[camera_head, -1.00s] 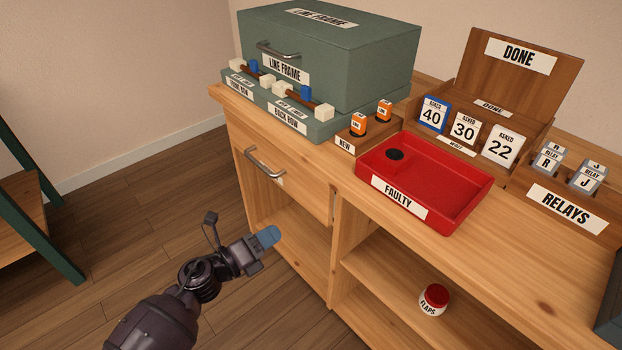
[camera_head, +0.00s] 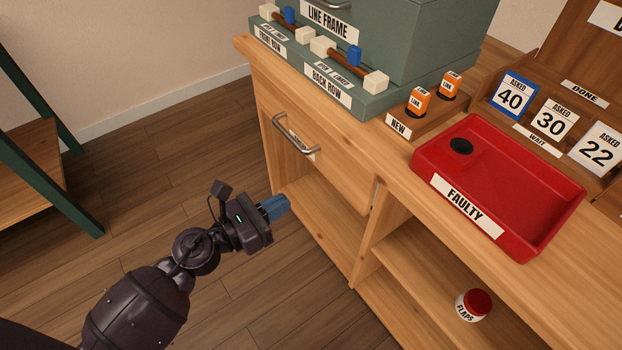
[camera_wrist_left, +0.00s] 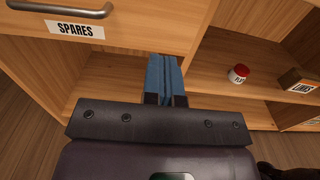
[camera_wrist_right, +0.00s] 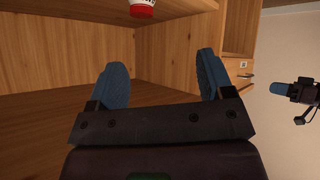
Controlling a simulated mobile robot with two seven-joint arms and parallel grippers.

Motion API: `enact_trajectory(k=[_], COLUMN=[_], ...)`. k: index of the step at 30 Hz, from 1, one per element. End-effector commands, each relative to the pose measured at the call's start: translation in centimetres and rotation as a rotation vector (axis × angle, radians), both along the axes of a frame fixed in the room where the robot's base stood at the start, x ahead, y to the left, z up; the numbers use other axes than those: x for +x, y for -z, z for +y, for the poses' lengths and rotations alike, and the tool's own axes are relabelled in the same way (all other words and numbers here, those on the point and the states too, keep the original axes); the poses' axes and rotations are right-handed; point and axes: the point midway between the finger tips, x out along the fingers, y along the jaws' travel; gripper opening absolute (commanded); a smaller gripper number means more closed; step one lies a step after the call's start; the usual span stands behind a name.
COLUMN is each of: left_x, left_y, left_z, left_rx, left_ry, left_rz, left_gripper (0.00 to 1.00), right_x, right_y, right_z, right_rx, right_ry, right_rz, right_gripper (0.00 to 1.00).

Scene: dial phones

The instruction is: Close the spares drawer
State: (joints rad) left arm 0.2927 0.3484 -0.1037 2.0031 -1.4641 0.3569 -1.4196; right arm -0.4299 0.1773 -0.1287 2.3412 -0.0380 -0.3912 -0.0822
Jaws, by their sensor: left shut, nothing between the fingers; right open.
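The spares drawer (camera_head: 314,161) is a wooden front with a metal bar handle (camera_head: 296,136), under the counter's left end. A narrow edge shows along its right side; how far it stands out is hard to tell. Its SPARES label (camera_wrist_left: 75,29) reads clearly in the left wrist view, below the handle (camera_wrist_left: 60,10). My left gripper (camera_head: 284,204) is shut and empty, lower than the handle and in front of the open shelf space below the drawer. My right gripper (camera_wrist_right: 162,65) is open and empty, facing a wooden shelf space; the head view does not show it.
A red FAULTY tray (camera_head: 555,229), a NEW block (camera_head: 400,126) with orange links and the green line frame box (camera_head: 425,45) stand on the counter. A FLAPS jar (camera_head: 473,305) is on the shelf below. A green-legged shelf (camera_head: 68,118) stands left; floor between is clear.

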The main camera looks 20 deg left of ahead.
Motion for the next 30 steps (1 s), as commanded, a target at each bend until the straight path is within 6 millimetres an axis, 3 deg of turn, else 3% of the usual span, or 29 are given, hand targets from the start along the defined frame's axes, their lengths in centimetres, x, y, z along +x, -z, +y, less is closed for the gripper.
enact_trajectory(k=[18,30], left_x=[8.0,10.5], left_y=[-0.1,0.0], left_z=[-6.3,-8.3], left_rx=[-0.005,-0.004], left_ry=[0.001,0.001], left_rz=[0.0,0.003], left_gripper=[0.0,0.0], right_x=[-1.2,-0.6], right_y=[0.5,0.4], right_z=[-0.5,-0.2], right_rx=[0.004,0.009], right_ry=[0.018,0.018], right_rz=[0.032,0.019], right_gripper=[0.74,0.74])
